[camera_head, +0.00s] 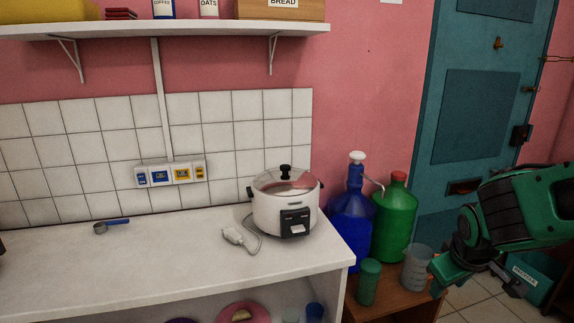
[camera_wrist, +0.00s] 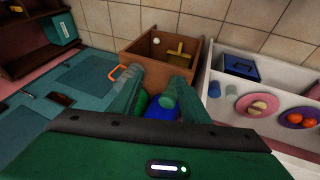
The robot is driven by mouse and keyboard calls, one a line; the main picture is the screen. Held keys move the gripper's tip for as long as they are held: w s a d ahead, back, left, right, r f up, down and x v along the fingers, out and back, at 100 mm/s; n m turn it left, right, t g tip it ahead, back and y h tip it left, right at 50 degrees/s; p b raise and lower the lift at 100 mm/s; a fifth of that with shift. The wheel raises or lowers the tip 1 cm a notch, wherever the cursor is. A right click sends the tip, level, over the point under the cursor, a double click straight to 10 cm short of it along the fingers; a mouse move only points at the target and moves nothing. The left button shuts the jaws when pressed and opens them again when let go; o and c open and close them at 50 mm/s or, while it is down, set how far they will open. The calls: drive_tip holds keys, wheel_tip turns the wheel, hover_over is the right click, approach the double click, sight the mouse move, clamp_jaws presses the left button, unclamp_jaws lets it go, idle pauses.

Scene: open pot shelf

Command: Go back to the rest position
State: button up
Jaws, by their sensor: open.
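My gripper (camera_head: 446,273) is at the right of the head view, at the end of my green and black arm. It is beside the small wooden stand, close to a translucent grey cup (camera_head: 416,262) in the picture. In the wrist view my gripper (camera_wrist: 157,82) is open, with its two fingers apart and nothing seen held between them. Part of a blue jug (camera_wrist: 163,108) and a green cup (camera_wrist: 167,94) show between and beyond the fingers. The head view does not show clearly where the fingertips end.
A green jug (camera_head: 395,219) and the blue jug with a pump (camera_head: 350,226) stand by the white counter (camera_head: 120,268). A teal door (camera_head: 482,100) is behind my arm.

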drive_tip(key=s+d+r+m+g+y, duration=0.1)
drive_tip(key=s+m, duration=0.3)
drive_tip(key=s, duration=0.6)
drive_tip(key=s+d+r+m+g+y, duration=0.1)
drive_tip(key=s+d+r+m+g, duration=0.1)
drive_tip(key=s, duration=0.8)
drive_tip(key=d+m+g, duration=0.1)
drive_tip(key=d+m, duration=0.1)
drive_tip(key=m, duration=0.1)
drive_tip(key=shift+r+g+y, duration=0.2)
drive_tip(key=shift+g+y, duration=0.1)
